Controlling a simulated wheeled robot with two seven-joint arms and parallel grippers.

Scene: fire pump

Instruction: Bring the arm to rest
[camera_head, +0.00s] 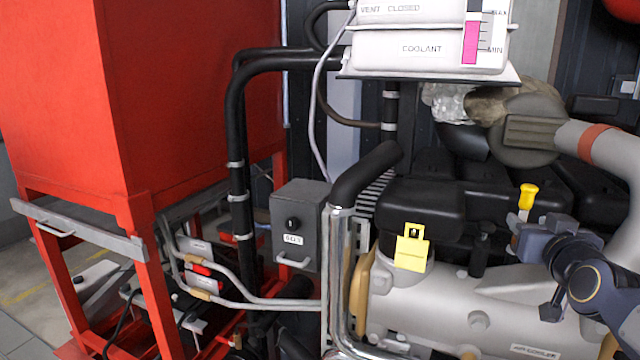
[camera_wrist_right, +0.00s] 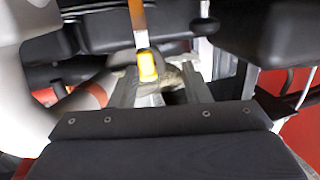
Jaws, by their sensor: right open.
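My right arm comes in from the right in the head view, and its gripper (camera_head: 514,236) is over the engine. A yellow-handled dipstick (camera_head: 528,194) stands just above the gripper in that view. In the wrist view my right gripper (camera_wrist_right: 162,84) has its two grey fingers apart, with nothing clamped between them. The yellow part (camera_wrist_right: 148,66) appears between and beyond the fingertips there; I cannot tell how close it is. My left gripper does not show.
The grey engine block (camera_head: 460,305) and black covers (camera_head: 420,205) lie around the gripper. A yellow tag (camera_head: 411,250) is on the engine. A white coolant tank (camera_head: 425,48) is above, a grey control box (camera_head: 298,222) left of the engine, and a red tank (camera_head: 180,90) at far left.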

